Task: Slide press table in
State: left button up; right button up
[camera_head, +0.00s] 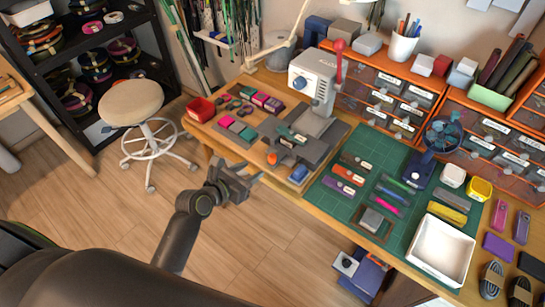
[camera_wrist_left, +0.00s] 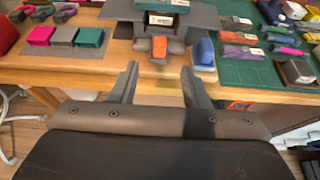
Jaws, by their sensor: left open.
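The press (camera_head: 313,78) stands at the back of the workbench, with a pale grey head and a red-knobbed lever (camera_head: 339,60). Its dark grey press table (camera_head: 312,148) extends toward the bench's front edge and carries a green piece with a white label. An orange tab (camera_wrist_left: 159,47) is at the table's front; it also shows in the head view (camera_head: 272,158). My left gripper (camera_head: 252,171) is open and empty just off the front edge. In the left wrist view its fingers (camera_wrist_left: 160,72) point at the orange tab, apart from it. My right gripper is not in view.
A blue block (camera_wrist_left: 205,52) sits right of the tab. Pink, grey and green pieces (camera_head: 238,128) lie to the left. A green cutting mat (camera_head: 345,205) with coloured pieces lies to the right. A stool (camera_head: 131,103) stands left of the bench; the floor before it is clear.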

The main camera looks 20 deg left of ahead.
aim_at(270, 158)
pick_arm(q)
jog(key=b+x, duration=0.1)
jog(key=x, duration=1)
jog(key=shift+w+d+f, duration=0.1)
jog(key=shift+w+f, duration=0.1)
jog(key=shift+w, duration=0.1)
grip_shut()
